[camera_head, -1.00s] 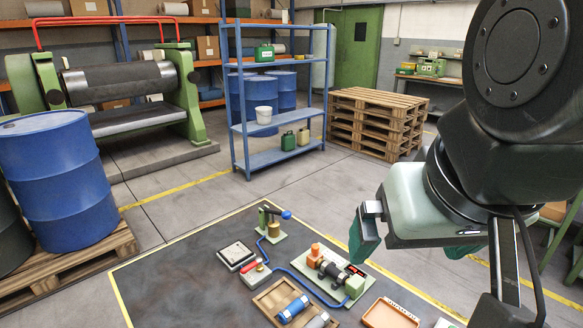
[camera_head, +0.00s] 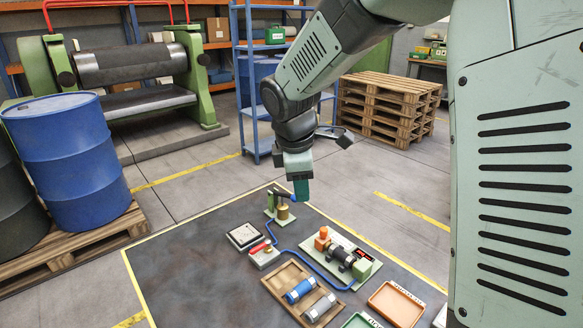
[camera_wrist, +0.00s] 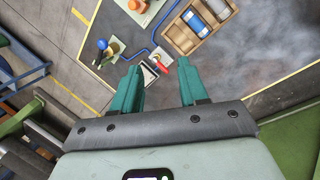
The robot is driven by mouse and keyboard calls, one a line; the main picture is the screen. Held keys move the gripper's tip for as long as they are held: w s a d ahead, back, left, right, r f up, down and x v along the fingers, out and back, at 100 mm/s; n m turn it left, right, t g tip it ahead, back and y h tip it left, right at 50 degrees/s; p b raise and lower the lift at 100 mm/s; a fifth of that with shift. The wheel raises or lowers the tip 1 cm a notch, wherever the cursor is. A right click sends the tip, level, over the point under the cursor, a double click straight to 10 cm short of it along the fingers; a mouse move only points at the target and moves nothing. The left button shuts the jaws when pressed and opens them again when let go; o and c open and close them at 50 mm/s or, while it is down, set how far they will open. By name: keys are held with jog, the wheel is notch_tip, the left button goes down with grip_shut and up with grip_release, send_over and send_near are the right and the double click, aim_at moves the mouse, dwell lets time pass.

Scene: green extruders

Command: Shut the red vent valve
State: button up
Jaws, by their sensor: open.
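The red vent valve (camera_head: 259,246) is a red lever on a small pale block on the dark mat, between the gauge-like square box and the wooden tray. In the wrist view the red lever (camera_wrist: 160,66) shows between and beyond my fingertips. My gripper (camera_head: 301,192) hangs above the mat, fingers down, in front of the small hand pump (camera_head: 282,209) in the picture. In the wrist view my gripper (camera_wrist: 160,76) has its two green fingers wide apart with nothing between them. It is apart from the valve. Whether the lever lies along or across the hose line I cannot tell.
A blue hose (camera_head: 318,268) runs across the mat to a green-based machine (camera_head: 340,257). A wooden tray (camera_head: 274,287) holds a blue and a grey cylinder. An orange tray (camera_head: 397,304) lies to the right. Bare mat (camera_head: 195,290) is free at left.

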aim_at(258, 247)
jog(key=w+a+f+n+y, duration=0.1)
jog(key=a+f, duration=0.3)
jog(key=f, duration=0.4)
jog(key=w+a+f+n+g, duration=0.1)
jog(key=w+a+f+n, duration=0.3)
jog(key=f, duration=0.5)
jog(key=w+a+f+n+y, duration=0.1)
jog(key=a+f, duration=0.3)
jog(key=f, duration=0.5)
jog(key=shift+w+f+n+y, duration=0.25)
jog(key=shift+w+n+y, duration=0.05)
jog(key=shift+w+n, duration=0.6)
jog(key=shift+d, duration=0.1)
jog(key=shift+c, duration=0.3)
grip_shut()
